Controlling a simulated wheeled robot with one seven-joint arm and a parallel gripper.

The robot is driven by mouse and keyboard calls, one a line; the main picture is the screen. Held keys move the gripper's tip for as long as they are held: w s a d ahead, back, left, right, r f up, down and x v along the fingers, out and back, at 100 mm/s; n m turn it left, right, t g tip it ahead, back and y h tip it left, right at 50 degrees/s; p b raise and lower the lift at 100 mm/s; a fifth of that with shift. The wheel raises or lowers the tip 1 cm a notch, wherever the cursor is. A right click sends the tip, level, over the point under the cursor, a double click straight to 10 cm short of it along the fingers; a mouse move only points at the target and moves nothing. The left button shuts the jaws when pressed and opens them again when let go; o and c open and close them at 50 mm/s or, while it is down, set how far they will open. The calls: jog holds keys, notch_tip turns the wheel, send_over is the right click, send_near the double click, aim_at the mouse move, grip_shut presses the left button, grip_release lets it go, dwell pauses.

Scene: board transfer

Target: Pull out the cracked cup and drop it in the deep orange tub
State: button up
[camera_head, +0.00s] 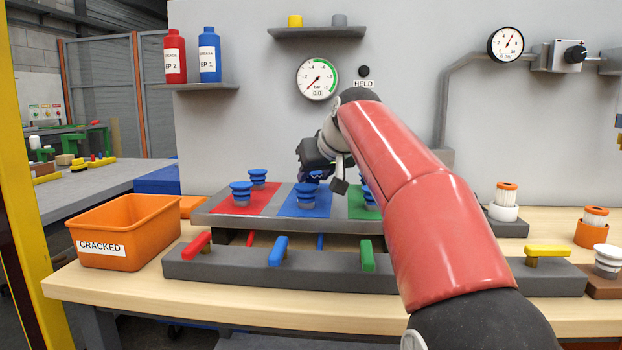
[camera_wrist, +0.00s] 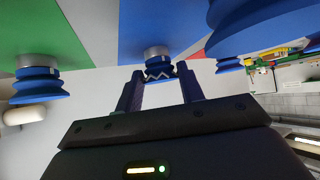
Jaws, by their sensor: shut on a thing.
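The cracked cup (camera_wrist: 158,70) is a blue ribbed suction cup with a pale zigzag line, on a grey fitting, in the middle of the wrist view. My gripper (camera_wrist: 160,76) is shut on it, one finger on each side. The grey fitting appears to meet the blue panel; I cannot tell whether it is loose. In the head view my gripper (camera_head: 322,170) is over the back of the blue panel (camera_head: 298,208), and my arm hides part of the cup. The orange tub (camera_head: 128,222), labelled CRACKED, stands at the left of the bench.
Other blue cups stand close by: two on the red panel (camera_head: 222,208), one front blue cup (camera_head: 305,193) and one on the green panel, partly behind my arm. A grey rail with coloured levers (camera_head: 215,268) runs along the front. The gauge (camera_head: 317,78) reads 0.0.

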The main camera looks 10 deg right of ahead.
aim_at(316, 174)
jog(key=shift+r+p, duration=0.8)
jog(key=shift+r, duration=0.2)
jog(key=shift+r+p, duration=0.3)
jog(key=shift+p, duration=0.05)
notch_tip(316, 174, up, 2)
jog(key=shift+r+p, duration=0.1)
jog(key=shift+p, duration=0.9)
jog(key=shift+r, duration=1.05)
